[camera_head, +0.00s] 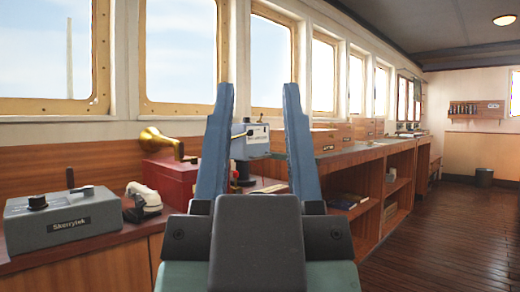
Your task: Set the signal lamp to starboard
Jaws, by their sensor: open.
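My gripper (258,90) is open, its two blue-grey fingers pointing up in the middle of the view, with nothing between them that I can see being touched. I cannot tell for certain which device is the signal lamp. A grey box (62,218) marked "Skerrytek", with a dark knob and a small upright lever on top, stands on the counter at left. A small white and dark device (143,203) is to its right. A blue-grey device (250,142) on a dark post shows behind the fingers; its lower part is partly hidden.
A red box with a brass horn (160,143) stands on the wooden counter (110,262) at left, left of my gripper. A long shelved counter (368,160) runs back under the windows. The plank floor (450,235) at right is clear.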

